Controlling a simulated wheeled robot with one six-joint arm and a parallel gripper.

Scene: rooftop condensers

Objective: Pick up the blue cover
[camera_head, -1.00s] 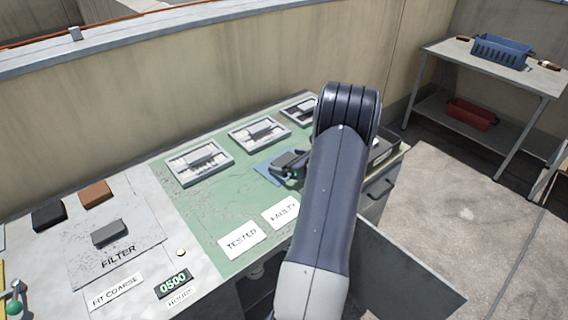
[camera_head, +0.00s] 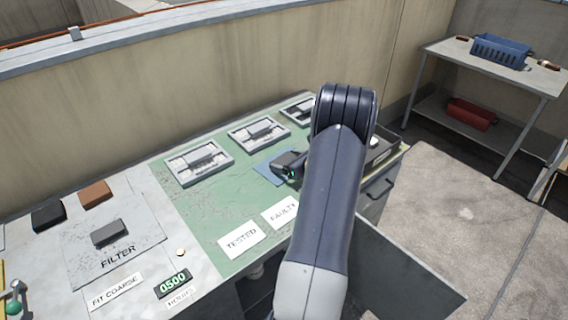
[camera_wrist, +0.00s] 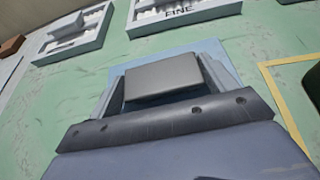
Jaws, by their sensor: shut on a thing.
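The blue cover (camera_head: 263,168) is a flat blue plate on the green part of the bench. In the wrist view its blue sheet (camera_wrist: 213,50) shows around a grey block that stands on its middle like a handle. My gripper (camera_head: 287,163) is over the cover. In the wrist view its two fingers (camera_wrist: 163,82) are shut on the sides of the grey block. The cover's near part is hidden by my gripper. I cannot tell whether the cover lies flat on the bench or is slightly raised.
Several grey framed trays (camera_head: 198,161) stand behind the cover. White TESTED (camera_head: 242,240) and FAULTY (camera_head: 281,212) labels lie in front. A dark open box (camera_head: 381,150) is at the bench's right end. A side table (camera_head: 520,75) holds a blue basket (camera_head: 501,51).

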